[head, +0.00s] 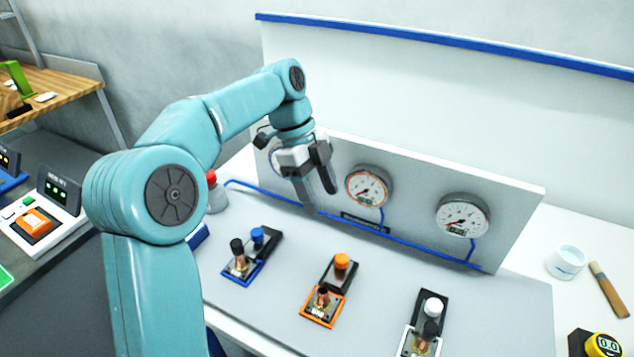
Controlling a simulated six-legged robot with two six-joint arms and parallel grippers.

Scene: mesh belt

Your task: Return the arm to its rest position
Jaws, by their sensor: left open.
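My left arm (170,195) comes in from the lower left, rises and bends over the grey panel. My left gripper (322,190) points down and is open and empty. It hangs in front of the upright gauge board, left of the orange-rimmed gauge (368,186), and hides most of another gauge behind it. I cannot see it touching anything. My right gripper is not in view.
Blue (243,262), orange (326,299) and white (428,325) valve units stand on the grey panel (385,285). A white-rimmed gauge (462,215) is on the right. A white cup (566,262) and a wooden-handled tool (608,290) lie at right. A control box (40,225) stands left.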

